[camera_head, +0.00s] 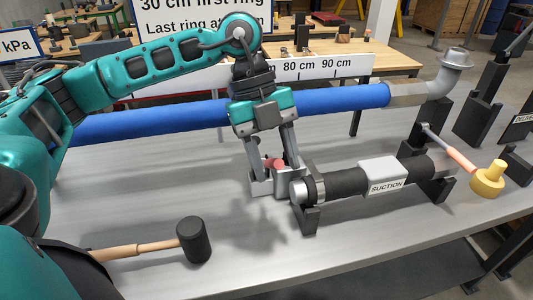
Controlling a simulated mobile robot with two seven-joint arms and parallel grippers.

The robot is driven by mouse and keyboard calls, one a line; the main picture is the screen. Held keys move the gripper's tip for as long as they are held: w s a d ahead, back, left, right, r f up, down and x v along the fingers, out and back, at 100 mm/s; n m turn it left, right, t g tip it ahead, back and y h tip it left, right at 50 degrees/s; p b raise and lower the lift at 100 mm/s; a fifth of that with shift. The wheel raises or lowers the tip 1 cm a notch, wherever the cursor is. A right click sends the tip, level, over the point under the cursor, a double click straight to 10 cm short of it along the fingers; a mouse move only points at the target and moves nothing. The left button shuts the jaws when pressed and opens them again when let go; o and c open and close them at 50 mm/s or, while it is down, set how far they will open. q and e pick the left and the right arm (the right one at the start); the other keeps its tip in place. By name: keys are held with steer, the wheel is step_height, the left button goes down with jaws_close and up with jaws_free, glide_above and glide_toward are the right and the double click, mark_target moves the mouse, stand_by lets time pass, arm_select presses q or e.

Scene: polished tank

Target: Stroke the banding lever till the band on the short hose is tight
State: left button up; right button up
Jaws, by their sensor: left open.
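The short black hose (343,184) with a white SUCTION label (383,174) lies on dark supports at the right of the bench. A silver band or collar (305,191) is at its left end; how tight it is cannot be told. A lever-like tool with a metal shaft (432,134) and an orange grip (459,160) leans at the hose's right end. My left gripper (275,178) is open, pointing down just left of the hose's left end. A small red part (273,163) shows between its fingers; contact is unclear. My right gripper is not in view.
A long blue hose (330,101) crosses behind my left gripper to a grey elbow (452,72). A mallet (193,240) lies at the front left. A yellow knobbed piece (488,179) stands by the orange grip. The bench's (270,235) front middle is clear.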

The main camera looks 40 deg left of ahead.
arm_select(q)
steer(key=shift+p+v, duration=0.5)
steer(key=shift+v, duration=2.6)
